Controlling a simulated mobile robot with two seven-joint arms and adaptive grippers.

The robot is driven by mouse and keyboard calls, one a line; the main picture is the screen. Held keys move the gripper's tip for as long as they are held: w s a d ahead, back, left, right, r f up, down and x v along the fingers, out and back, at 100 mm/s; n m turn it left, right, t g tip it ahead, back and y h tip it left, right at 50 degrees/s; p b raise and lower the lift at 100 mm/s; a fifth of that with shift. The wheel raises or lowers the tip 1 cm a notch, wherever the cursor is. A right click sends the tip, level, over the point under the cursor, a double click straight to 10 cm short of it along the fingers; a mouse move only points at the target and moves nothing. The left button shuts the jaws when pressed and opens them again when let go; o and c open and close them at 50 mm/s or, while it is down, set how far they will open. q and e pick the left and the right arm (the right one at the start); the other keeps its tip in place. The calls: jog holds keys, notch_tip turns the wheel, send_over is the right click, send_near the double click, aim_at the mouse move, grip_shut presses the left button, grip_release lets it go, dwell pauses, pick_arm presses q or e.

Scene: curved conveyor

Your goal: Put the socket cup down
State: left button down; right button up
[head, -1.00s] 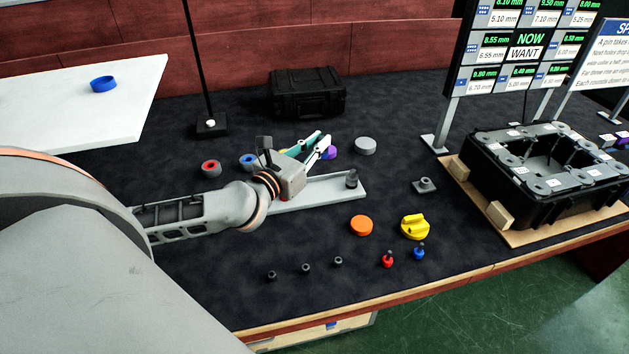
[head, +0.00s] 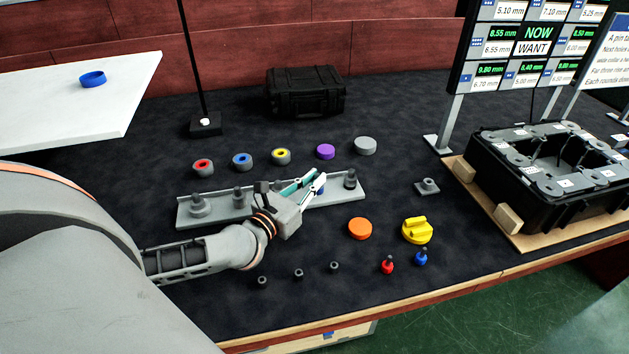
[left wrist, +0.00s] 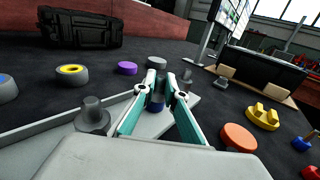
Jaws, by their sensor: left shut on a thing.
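My left gripper (head: 318,180) is shut on a small dark blue piece, taken as the socket cup (left wrist: 156,102). In the left wrist view, the fingertips (left wrist: 166,86) close around its upper part. It is upright, low over the grey rail (head: 183,214); I cannot tell whether it touches the rail. Most of it is hidden by the fingers in the head view. My right gripper is not in view.
Behind the rail lie red (head: 203,168), blue (head: 242,162) and yellow (head: 281,156) rings, with purple (head: 325,152) and grey (head: 365,146) discs. In front are an orange disc (head: 360,229), yellow knob (head: 417,231) and small pegs. A black crate (head: 500,190) stands right.

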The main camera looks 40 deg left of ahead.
pick_arm(q)
jog(key=shift+f, duration=0.2)
jog(key=c, duration=2.1)
grip_release()
jog(key=shift+r, duration=0.1)
jog(key=shift+r, duration=0.25)
jog(key=shift+s+f, duration=0.15)
jog(key=shift+s, duration=0.15)
jog(key=s, duration=1.1)
jog(key=shift+s, duration=0.2)
